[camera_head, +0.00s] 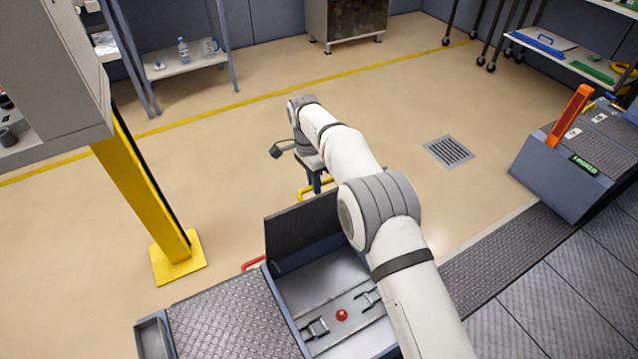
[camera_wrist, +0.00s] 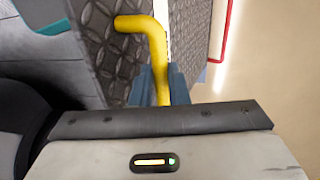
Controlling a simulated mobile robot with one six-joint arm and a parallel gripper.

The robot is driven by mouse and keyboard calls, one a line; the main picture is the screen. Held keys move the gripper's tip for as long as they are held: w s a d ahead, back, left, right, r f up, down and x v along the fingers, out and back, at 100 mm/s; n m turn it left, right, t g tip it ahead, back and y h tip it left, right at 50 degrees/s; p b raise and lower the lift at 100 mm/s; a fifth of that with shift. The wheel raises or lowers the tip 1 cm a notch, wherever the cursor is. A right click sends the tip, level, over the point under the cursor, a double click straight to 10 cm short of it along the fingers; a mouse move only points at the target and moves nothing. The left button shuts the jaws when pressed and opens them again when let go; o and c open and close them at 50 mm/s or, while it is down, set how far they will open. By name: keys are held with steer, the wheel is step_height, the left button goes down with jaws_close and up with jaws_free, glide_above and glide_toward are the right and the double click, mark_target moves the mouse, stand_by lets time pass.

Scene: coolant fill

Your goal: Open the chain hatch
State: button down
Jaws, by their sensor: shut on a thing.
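The chain hatch lid (camera_head: 302,228) stands raised at the far side of an open compartment (camera_head: 320,275); its dark inner face shows in the head view. In the wrist view the lid's tread-plate face (camera_wrist: 118,70) is close, with a bent yellow handle (camera_wrist: 140,25) on it. My gripper (camera_head: 316,182) is beyond the lid's upper edge, at the yellow handle. In the wrist view the blue fingers of my gripper (camera_wrist: 162,88) are shut on the handle's bar. Part of the lid and compartment is hidden behind my arm.
A red knob (camera_head: 342,315) and latches lie inside the compartment. A red handle (camera_head: 253,263) is beside its left edge. A yellow post (camera_head: 145,190) stands to the left, and a console with an orange lever (camera_head: 570,115) to the right. The floor beyond is clear.

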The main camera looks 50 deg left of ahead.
steer(key=shift+w+f, duration=0.3)
steer(key=shift+f, duration=0.1)
steer(key=c, duration=1.8)
jaws_free()
steer(key=shift+a, duration=0.1)
steer(key=shift+o, duration=0.8)
steer(key=shift+a+f, duration=0.1)
steer(key=shift+f, duration=0.05)
steer(key=shift+o, duration=1.2)
steer(key=shift+s+r, duration=0.1)
steer(key=shift+r, duration=0.15)
steer(key=p+v, duration=0.2)
steer(key=v, duration=0.5)
steer(key=shift+a+r, duration=0.15)
steer(key=shift+r, duration=0.2)
